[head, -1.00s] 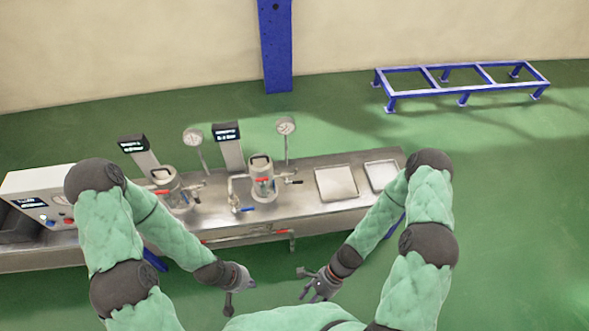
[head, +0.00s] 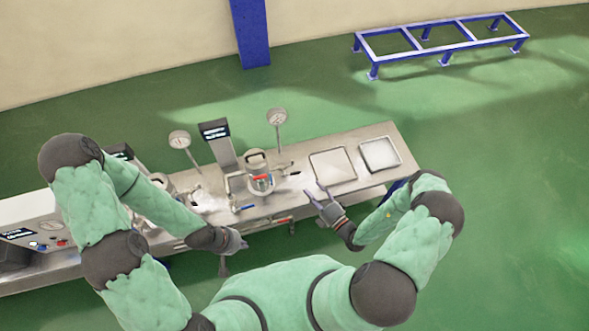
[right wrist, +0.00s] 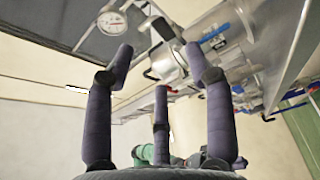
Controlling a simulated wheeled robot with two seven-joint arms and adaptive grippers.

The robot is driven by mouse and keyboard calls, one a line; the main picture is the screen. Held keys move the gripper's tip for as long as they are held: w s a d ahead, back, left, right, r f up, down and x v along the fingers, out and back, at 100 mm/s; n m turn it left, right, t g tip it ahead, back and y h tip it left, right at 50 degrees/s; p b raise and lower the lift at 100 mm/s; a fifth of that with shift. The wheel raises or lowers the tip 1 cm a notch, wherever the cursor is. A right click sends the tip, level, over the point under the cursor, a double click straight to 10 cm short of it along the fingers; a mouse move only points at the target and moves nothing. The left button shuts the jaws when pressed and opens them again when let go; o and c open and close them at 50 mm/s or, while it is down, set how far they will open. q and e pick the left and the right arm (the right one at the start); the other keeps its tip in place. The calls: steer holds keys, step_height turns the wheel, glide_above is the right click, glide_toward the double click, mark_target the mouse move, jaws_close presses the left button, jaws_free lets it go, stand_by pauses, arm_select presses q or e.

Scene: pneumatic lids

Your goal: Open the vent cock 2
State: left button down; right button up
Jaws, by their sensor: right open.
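The right-hand vessel (head: 258,172) stands upright on the steel bench, with a red handle (head: 262,178) on its front and a black-tipped handle (head: 291,171) at its right. A blue handle (head: 243,208) sits lower left of it. No label shows which is vent cock 2. My right gripper (head: 317,192) is open and empty, right of the vessel and apart from it, over the bench's front edge. The right wrist view shows its spread fingers (right wrist: 160,58) with the vessel (right wrist: 170,62) beyond. My left gripper (head: 235,254) looks open and empty, in front of the bench.
The bench (head: 305,200) carries two square pans, the near one (head: 333,167) right of the vessel. A gauge (head: 277,117) and a display post (head: 217,140) rise behind it. A red handle (head: 284,219) hangs at the front edge. My left arm covers much of the left-hand vessel.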

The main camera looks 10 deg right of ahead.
mark_target(296, 174)
steer(key=b+x, duration=0.1)
steer(key=x, duration=0.9)
steer(key=shift+w+a, duration=0.1)
steer(key=shift+a, duration=0.05)
